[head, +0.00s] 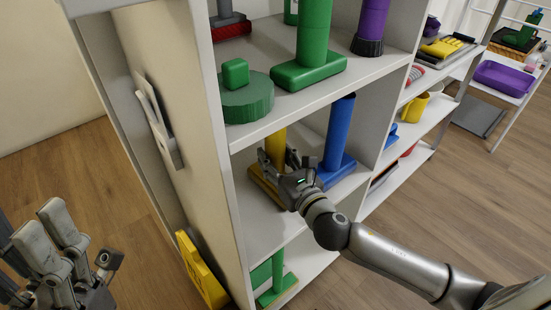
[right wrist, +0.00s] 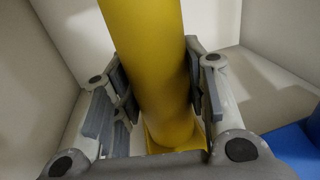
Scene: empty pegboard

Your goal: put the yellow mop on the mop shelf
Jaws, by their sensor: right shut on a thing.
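The yellow mop (head: 277,138) stands upright in the middle compartment of the white shelf unit (head: 240,170). Its thick yellow handle (right wrist: 148,50) fills the middle of the right wrist view, with part of its yellow base below. My right gripper (head: 280,163) is shut around the handle, with fingers on both sides of it. The base looks to be at the compartment floor, but I cannot tell whether it bears on it. A blue mop (head: 338,135) stands to its right. My left gripper (head: 82,248) is open and empty at the lower left, outside the unit.
Green items (head: 310,60) and a purple one (head: 370,25) stand on the board above. A green mop (head: 276,280) is in the lower compartment. A yellow sign (head: 200,270) leans against the unit's left side. More shelves stand at right. Wooden floor (head: 440,195) is clear at right.

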